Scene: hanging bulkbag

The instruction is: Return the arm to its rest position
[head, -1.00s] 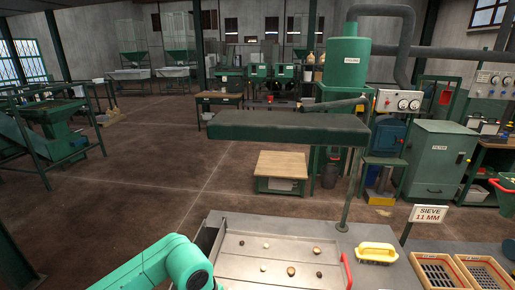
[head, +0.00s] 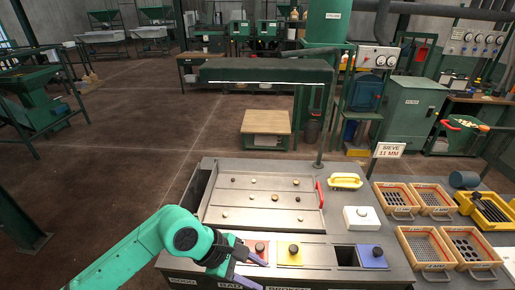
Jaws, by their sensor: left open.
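My left arm (head: 130,252), teal, comes in from the lower left and bends at a round joint. My left gripper (head: 253,272) has dark, purplish fingers set apart. It is open, with nothing seen between the fingers, over the front left edge of the grey workbench (head: 335,172). It is beside a red square pad (head: 258,246) and partly covers the front labels. My right arm and gripper do not show.
A shallow metal tray (head: 222,212) with several small round pieces lies behind the gripper. A yellow pad (head: 291,255) and a blue pad (head: 372,257) sit to its right. Sieve crates (head: 390,190) stand at the right.

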